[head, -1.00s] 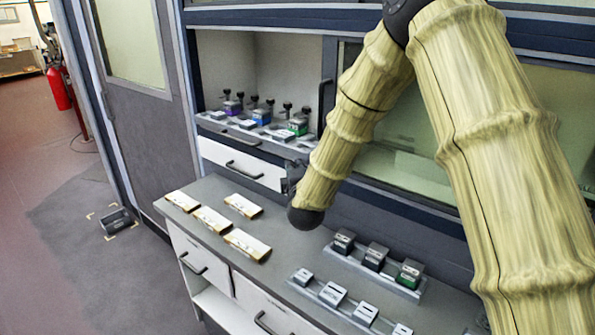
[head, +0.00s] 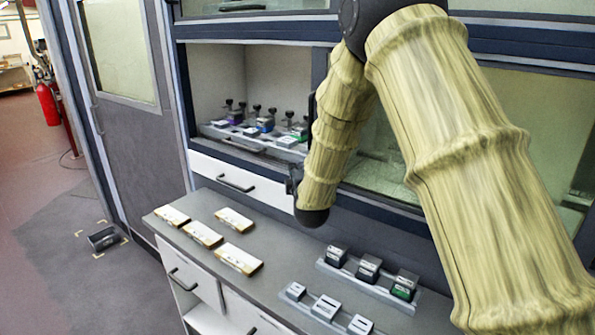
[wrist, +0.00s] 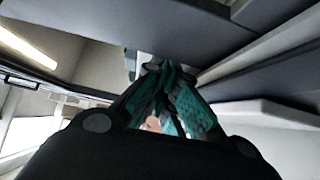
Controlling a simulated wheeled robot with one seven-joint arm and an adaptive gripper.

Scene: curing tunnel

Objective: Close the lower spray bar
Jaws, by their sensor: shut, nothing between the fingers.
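I cannot pick out the lower spray bar for certain in either view. The head view shows an alcove with a tray (head: 215,131) of purple, blue and green-based blocks with black knobs, and a white drawer front (head: 270,196) with a dark handle below it. My gripper is mostly hidden in the head view; a dark part of it shows at the arm's end, in front of the drawer's right end. In the wrist view my gripper (wrist: 160,65) has teal-padded fingers, shut and empty, under dark and grey panels. Contact with anything cannot be told.
Below is a grey bench (head: 290,250) with several cream blocks (head: 203,234) at left and racks (head: 350,273) of dark and grey blocks at right. A glazed door (head: 125,140) stands at left. A black box (head: 103,238) lies on the open floor.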

